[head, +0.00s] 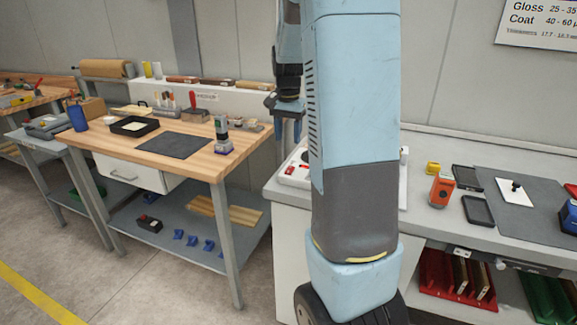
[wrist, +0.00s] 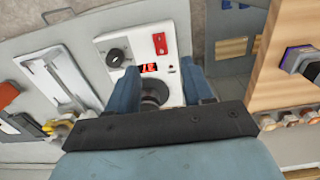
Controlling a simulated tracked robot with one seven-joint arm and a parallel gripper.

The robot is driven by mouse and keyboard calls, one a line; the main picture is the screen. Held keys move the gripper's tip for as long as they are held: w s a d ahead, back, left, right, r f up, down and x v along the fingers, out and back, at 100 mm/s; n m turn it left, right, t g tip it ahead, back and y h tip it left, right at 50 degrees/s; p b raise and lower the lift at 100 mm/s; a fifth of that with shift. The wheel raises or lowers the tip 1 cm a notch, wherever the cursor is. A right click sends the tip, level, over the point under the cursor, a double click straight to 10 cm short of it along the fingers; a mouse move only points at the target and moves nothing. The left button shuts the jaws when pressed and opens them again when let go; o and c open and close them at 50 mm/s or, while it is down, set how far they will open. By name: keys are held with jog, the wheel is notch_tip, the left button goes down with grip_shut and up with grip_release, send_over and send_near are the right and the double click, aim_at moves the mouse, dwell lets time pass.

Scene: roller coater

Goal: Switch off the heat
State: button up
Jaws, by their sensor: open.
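A white control unit shows in the wrist view (wrist: 133,42). It has a black dial (wrist: 115,57), a red switch (wrist: 160,43) and a small lit red display (wrist: 149,68). My gripper (wrist: 159,74) is open, its two blue fingers over the lower part of the unit. A dark round part (wrist: 153,92) lies between the fingers; I cannot tell what it belongs to. In the head view the unit (head: 294,176) stands on the grey bench, mostly hidden by my arm. My gripper (head: 284,132) hangs above it there, pointing down, with nothing seen in it.
The grey bench (head: 426,214) carries an orange device (head: 441,190), black trays and a dark mat at right. At left a wooden bench (head: 105,141) holds a dark mat, a blue bottle and several tools. A gap of floor separates the benches.

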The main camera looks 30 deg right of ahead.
aim_at(288, 171)
notch_tip(288, 171, down, 11)
jog(key=shift+f, duration=0.1)
dwell(0.3)
grip_shut()
dwell(0.5)
